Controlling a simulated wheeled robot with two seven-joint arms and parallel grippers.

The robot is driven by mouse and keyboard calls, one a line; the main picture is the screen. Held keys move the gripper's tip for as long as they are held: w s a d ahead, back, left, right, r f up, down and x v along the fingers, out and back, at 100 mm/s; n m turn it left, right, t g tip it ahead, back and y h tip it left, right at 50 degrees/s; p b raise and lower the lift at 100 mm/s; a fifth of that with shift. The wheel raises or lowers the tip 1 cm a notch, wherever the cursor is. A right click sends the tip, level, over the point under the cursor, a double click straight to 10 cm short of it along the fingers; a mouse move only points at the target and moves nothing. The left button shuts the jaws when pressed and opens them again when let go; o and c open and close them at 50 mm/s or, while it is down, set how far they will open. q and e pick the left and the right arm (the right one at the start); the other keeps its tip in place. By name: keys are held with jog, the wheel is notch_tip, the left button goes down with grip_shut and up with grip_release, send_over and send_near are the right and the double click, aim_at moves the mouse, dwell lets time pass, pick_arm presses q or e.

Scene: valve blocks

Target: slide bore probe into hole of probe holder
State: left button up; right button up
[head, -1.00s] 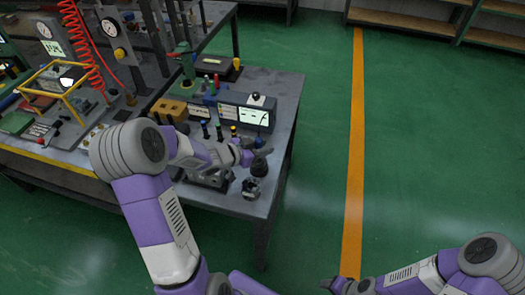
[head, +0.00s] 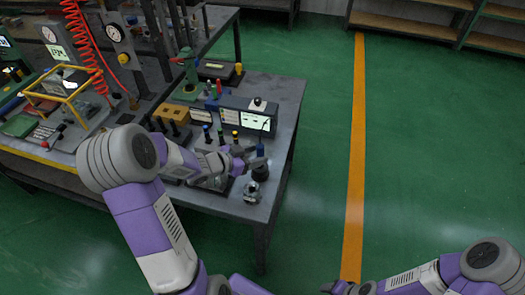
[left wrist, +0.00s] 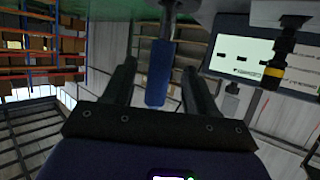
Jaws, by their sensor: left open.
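The bore probe, with a blue handle (head: 260,150), stands upright at the right part of the bench, above a dark round piece (head: 260,172) that looks like the probe holder. In the left wrist view, the blue handle (left wrist: 160,72) lies between the two open fingers, with gaps on both sides. A grey part shows at its far end. How deep the probe sits in the hole is hidden. My left gripper (head: 250,157) is open around the handle. My right gripper (head: 332,287) is at the bottom edge, far from the bench, its jaws too small to read.
A metal valve part (head: 251,192) stands near the bench's front right corner. Blue- and yellow-handled tools (head: 221,135) stand behind my left forearm. A box with a lit screen (head: 255,122) is behind the probe. The green floor (head: 420,150) to the right is clear.

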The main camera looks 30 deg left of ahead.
pick_arm(q)
jog(key=p+v, duration=0.2)
jog(key=v, duration=0.5)
jog(key=shift+s+r, duration=0.2)
jog(key=shift+s, duration=0.15)
jog(key=shift+a+r, duration=0.1)
